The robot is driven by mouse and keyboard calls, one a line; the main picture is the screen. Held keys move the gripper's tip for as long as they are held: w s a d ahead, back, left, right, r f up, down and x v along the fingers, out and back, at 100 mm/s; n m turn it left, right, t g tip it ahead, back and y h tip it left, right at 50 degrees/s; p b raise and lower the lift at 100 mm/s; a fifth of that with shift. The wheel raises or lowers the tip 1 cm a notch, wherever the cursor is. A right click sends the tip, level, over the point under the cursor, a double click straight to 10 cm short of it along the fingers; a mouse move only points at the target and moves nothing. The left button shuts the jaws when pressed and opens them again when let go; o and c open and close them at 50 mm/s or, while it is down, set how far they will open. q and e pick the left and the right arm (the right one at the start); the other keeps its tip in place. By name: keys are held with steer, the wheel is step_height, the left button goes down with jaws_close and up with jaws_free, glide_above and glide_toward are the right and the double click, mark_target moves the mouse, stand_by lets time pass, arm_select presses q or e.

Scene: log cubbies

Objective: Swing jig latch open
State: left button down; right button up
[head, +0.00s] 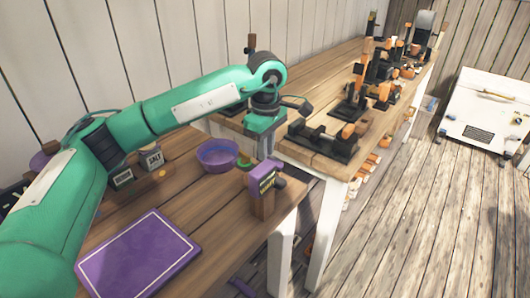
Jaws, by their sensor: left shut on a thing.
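A black jig-like fixture (322,143) with a low base and an orange part lies at the near end of the far workbench. I cannot make out its latch at this size. My left gripper (264,148) reaches in from the left and points down, to the left of this fixture, near the gap between the two tables. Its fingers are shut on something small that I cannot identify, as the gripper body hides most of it. My right gripper is out of view.
The near table holds a purple bowl (217,154), a purple-topped wooden block (263,190), a purple board (138,254) and a salt box (152,158). More black and orange tools (385,65) crowd the far workbench (312,161).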

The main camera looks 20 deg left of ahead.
arm_select(q)
steer(key=shift+w+m, duration=0.15)
steer(key=shift+m, duration=0.25)
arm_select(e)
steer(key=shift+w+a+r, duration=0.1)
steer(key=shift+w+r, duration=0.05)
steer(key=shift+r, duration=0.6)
arm_select(q)
steer(key=shift+r, duration=0.1)
steer(key=c, duration=1.3)
jaws_free()
step_height(320, 180, up, 14)
steer(key=shift+f, duration=0.15)
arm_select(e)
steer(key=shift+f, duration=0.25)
